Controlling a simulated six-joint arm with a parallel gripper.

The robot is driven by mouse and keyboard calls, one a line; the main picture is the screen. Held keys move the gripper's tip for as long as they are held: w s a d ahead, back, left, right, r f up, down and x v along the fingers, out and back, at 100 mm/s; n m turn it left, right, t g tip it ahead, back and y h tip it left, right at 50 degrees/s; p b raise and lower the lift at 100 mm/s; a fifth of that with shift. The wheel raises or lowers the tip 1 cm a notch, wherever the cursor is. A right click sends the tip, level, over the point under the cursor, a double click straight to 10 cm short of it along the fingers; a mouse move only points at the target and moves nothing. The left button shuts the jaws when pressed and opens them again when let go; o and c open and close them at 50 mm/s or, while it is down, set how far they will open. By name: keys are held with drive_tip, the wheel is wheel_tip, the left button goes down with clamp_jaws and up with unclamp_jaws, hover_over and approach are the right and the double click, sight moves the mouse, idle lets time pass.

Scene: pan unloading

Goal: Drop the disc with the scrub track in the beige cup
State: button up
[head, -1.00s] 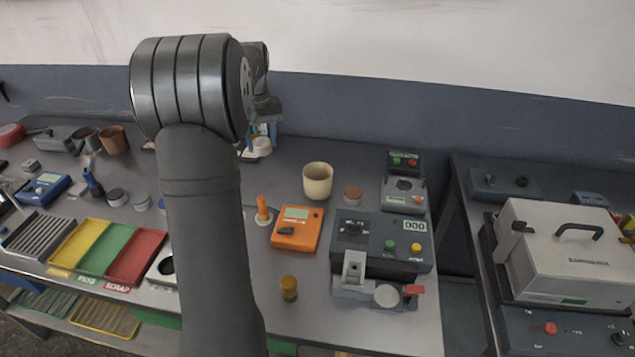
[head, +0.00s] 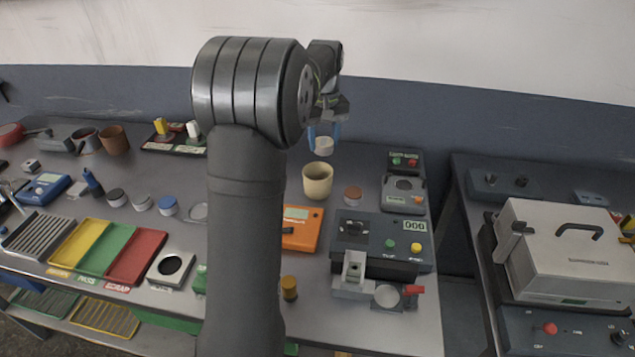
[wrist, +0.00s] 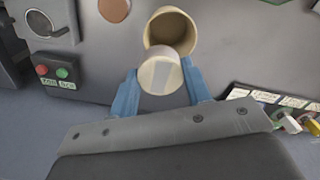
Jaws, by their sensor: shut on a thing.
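The beige cup (head: 317,187) stands upright on the bench, right of my arm, with its mouth open upward. In the wrist view the cup (wrist: 186,27) shows just beyond the held disc, and its inside looks dark and empty where visible. My gripper (head: 324,140) is shut on a pale, cream-coloured disc (head: 324,146), held above and slightly behind the cup. In the wrist view the disc (wrist: 160,76) sits between the blue fingertips and overlaps the cup's near rim.
A brown disc (head: 352,193) lies right of the cup. An orange meter (head: 301,228) and a grey device with buttons (head: 380,240) stand in front. A small box with red and green buttons (head: 403,161) is at the back right. Coloured trays (head: 104,249) lie left.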

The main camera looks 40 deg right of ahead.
drive_tip(key=shift+f, duration=0.65)
drive_tip(key=o, duration=1.1)
drive_tip(key=shift+o, duration=0.2)
wheel_tip(320, 180, up, 17)
drive_tip(key=shift+r, duration=0.2)
drive_tip(key=shift+f, duration=0.1)
wheel_tip(320, 180, down, 17)
drive_tip(key=shift+f, duration=0.1)
drive_tip(key=shift+r, duration=0.7)
